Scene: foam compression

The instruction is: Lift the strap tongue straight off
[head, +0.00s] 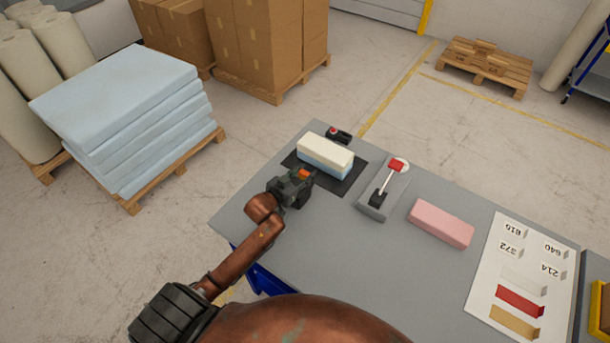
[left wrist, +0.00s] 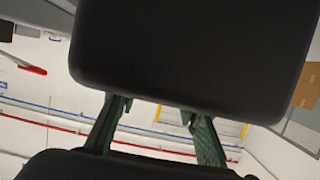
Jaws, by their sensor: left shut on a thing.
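My left gripper (head: 304,181) is at the near edge of the black mat, beside the cream-and-blue foam block (head: 325,155). It is shut on a small dark piece with an orange patch (head: 303,174), which I take to be the strap tongue. The fingers hide much of it, and I cannot tell whether it touches the mat. In the left wrist view, the two green-grey fingers (left wrist: 160,130) run to a large dark slab (left wrist: 195,50), which covers much of the view. My right gripper is not in view.
The black mat (head: 350,184) lies on the grey table (head: 330,245). A small black device with a red button (head: 338,134) stands behind the foam. A red-handled lever unit (head: 376,203), a pink block (head: 441,223) and a printed sheet (head: 486,265) lie to the right.

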